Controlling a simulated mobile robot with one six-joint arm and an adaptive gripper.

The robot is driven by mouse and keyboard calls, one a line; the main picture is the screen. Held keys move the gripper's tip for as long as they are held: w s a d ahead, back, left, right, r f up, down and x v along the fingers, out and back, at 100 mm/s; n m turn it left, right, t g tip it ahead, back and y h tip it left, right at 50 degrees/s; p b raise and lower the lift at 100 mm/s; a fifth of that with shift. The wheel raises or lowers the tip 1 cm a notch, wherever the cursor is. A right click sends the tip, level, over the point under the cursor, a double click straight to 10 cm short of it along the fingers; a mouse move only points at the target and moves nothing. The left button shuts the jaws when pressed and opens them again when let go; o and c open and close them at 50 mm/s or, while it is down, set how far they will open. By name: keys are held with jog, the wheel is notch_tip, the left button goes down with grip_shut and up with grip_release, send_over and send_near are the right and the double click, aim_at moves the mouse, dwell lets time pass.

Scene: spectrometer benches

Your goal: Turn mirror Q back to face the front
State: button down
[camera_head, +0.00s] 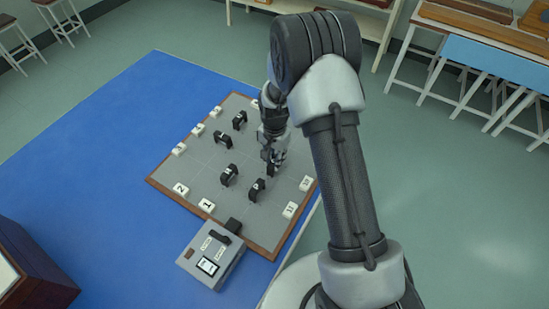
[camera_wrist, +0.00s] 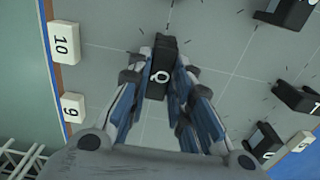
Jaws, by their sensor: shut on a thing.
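Mirror Q (camera_wrist: 159,50) is a small black block with a white Q on its top. In the wrist view it stands on the grey board between the fingers of my gripper (camera_wrist: 160,72), which are shut on it from both sides. In the head view my gripper (camera_head: 273,158) reaches down onto the right part of the board (camera_head: 211,167), and mirror Q (camera_head: 270,170) is partly hidden by the fingers. Its reflecting face is not clear in either view.
Several other black mirrors stand nearby, one (camera_head: 257,188) just in front and one (camera_head: 229,175) to the left. White numbered tiles, such as 10 (camera_wrist: 64,42) and 9 (camera_wrist: 73,107), line the board's edge. A grey box (camera_head: 210,254) with a display sits at the front edge.

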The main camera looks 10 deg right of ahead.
jog(key=c, duration=1.4)
grip_release()
jog(key=shift+c, duration=0.2)
notch_tip(320, 180, up, 12)
